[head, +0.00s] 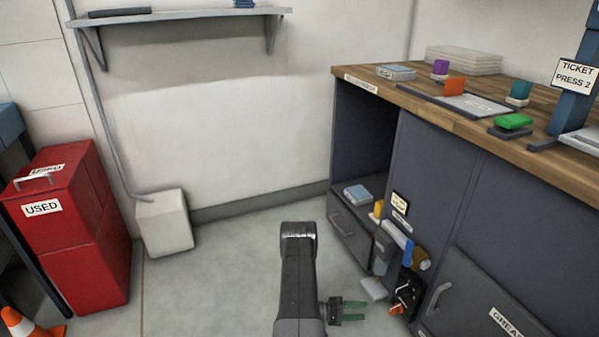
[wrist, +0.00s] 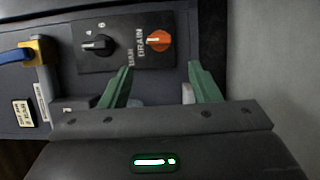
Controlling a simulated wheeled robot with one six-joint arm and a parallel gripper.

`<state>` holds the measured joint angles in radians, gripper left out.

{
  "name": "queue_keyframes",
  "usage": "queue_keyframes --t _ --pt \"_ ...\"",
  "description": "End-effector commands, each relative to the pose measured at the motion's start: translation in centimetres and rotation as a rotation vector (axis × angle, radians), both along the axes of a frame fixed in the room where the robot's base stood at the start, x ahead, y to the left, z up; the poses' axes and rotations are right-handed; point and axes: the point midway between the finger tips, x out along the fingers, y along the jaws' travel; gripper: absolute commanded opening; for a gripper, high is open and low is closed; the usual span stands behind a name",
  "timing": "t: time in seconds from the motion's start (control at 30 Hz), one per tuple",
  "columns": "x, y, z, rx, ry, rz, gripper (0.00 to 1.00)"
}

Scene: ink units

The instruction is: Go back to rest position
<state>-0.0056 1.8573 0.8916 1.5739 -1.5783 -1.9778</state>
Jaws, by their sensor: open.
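My gripper (head: 354,308) has green fingers and stands out to the right of my dark arm, low in the head view. In the wrist view the fingers of my gripper (wrist: 163,82) are spread apart with nothing held between them. Beyond them is a dark control panel (wrist: 120,53) with a black knob (wrist: 99,45) and an orange knob (wrist: 159,41) near the word DRAIN. In the head view this panel (head: 408,283) is on the cabinet front, right of my gripper and apart from it.
A wooden-topped counter (head: 565,170) with dark cabinets fills the right. Its open bay holds a grey-blue block (head: 357,194). A red USED bin (head: 80,258), a pale box (head: 164,224) and an orange cone (head: 22,324) stand left. Grey floor (head: 225,270) is clear between.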

Motion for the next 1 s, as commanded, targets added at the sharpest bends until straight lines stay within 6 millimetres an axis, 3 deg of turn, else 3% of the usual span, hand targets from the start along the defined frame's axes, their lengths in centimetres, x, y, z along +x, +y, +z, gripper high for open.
queue_keyframes --t 0.47,1.0 --pt "-0.1 -9.8 -0.1 0.0 -0.001 -0.004 0.56" --pt "-0.2 -9.4 0.9 0.178 -0.428 0.0 0.56"
